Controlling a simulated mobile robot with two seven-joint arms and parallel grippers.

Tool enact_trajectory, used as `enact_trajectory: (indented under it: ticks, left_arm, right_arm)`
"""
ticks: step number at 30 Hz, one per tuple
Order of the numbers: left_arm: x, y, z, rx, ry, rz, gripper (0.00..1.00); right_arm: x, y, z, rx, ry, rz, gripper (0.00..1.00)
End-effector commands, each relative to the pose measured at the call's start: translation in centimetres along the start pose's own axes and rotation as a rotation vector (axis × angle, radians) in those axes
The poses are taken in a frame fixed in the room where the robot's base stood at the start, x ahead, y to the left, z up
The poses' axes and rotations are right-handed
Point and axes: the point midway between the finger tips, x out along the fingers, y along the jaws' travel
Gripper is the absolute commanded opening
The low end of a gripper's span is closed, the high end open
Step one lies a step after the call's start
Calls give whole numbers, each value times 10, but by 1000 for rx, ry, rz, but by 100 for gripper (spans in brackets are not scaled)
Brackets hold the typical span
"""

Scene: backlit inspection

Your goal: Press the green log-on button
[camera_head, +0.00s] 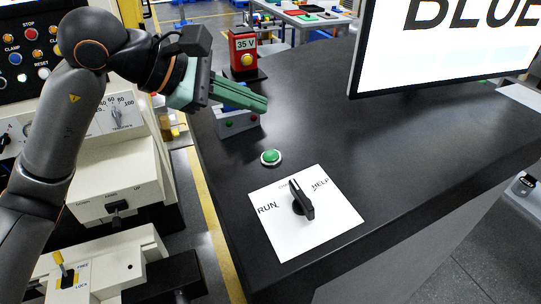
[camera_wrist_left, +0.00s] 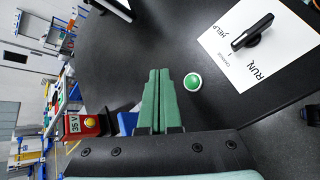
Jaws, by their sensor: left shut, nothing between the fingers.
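The green button (camera_head: 271,157) is a round green cap in a pale ring on the dark table. It also shows in the left wrist view (camera_wrist_left: 192,82), to the right of my fingertips. My left gripper (camera_head: 266,103) has green fingers pressed together with nothing between them. It is above the table, farther back than the button and apart from it. In the left wrist view its fingers (camera_wrist_left: 159,72) point away over the dark surface. My right gripper is not in view.
A white card with a black rotary knob (camera_head: 302,203) marked RUN and HELP lies in front of the button. A red 35 V unit (camera_head: 243,50) and a large monitor (camera_head: 446,42) stand behind. The table's middle is clear.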

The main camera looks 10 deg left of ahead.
Motion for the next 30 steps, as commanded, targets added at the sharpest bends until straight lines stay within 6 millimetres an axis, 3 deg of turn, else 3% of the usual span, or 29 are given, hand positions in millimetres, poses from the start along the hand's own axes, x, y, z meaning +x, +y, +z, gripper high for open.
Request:
enact_trajectory:
  ticks: [16,30]
  left_arm:
    - [51,-38,-38,0,0,0,0]
    - [53,-39,-39,0,0,0,0]
  right_arm:
    - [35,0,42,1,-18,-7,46]
    - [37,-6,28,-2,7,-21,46]
